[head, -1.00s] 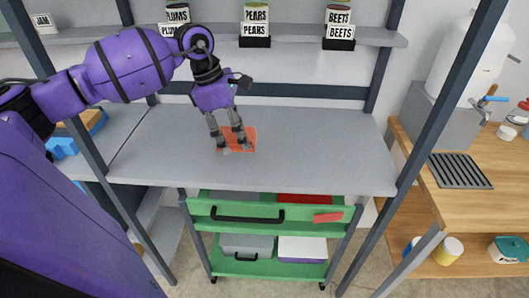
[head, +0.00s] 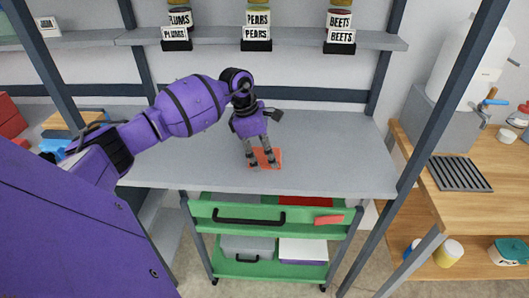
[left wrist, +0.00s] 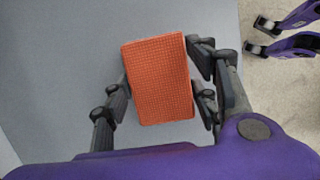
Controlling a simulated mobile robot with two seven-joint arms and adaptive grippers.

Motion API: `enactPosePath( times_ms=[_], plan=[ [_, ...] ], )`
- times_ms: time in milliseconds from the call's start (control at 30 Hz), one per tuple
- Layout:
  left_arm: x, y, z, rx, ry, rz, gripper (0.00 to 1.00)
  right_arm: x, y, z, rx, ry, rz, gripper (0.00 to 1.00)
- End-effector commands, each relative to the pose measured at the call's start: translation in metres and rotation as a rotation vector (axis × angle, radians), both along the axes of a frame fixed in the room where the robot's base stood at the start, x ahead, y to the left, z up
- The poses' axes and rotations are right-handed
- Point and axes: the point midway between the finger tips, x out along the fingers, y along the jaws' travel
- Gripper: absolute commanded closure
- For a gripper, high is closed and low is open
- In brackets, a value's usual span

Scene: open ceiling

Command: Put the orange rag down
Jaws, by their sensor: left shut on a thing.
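The orange rag (head: 266,154) is a flat, textured rectangle over the grey worktop (head: 335,150), near its middle. My left gripper (head: 263,166) points down and is shut on the orange rag. In the left wrist view the rag (left wrist: 157,80) sits between the fingers, its face towards the camera. I cannot tell whether the rag touches the worktop. My right gripper is not in view.
A shelf above the worktop holds labelled cans of plums (head: 178,19), pears (head: 257,17) and beets (head: 338,18). A green drawer cart (head: 270,270) stands below. The worktop around the rag is clear. Dark posts (head: 455,75) frame the worktop.

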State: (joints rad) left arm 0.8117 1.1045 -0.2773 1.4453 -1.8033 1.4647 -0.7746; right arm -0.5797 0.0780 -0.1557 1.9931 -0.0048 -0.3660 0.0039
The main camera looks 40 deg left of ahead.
Motion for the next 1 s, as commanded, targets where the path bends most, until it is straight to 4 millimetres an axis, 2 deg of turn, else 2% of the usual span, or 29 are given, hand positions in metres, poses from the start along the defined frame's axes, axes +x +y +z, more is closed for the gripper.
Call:
enactPosePath(
  times_ms=[300,333,467,767,933,1000],
  plan=[
    [0.0,0.0,-0.004,0.001,0.001,0.0,0.74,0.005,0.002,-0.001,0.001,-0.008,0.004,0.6],
    [0.0,0.0,-0.003,0.001,-0.001,0.0,0.44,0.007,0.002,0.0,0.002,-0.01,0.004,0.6],
    [0.0,0.0,-0.002,0.001,-0.001,-0.001,0.27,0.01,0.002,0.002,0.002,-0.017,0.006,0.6],
    [0.0,0.0,-0.001,0.0,-0.002,-0.001,0.27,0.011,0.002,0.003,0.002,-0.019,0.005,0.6],
    [0.0,0.004,0.011,0.003,-0.004,0.001,0.27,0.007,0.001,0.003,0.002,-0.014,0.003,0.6],
    [-0.002,0.007,0.022,0.003,-0.006,-0.001,0.27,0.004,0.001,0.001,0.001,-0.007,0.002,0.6]
  ],
)
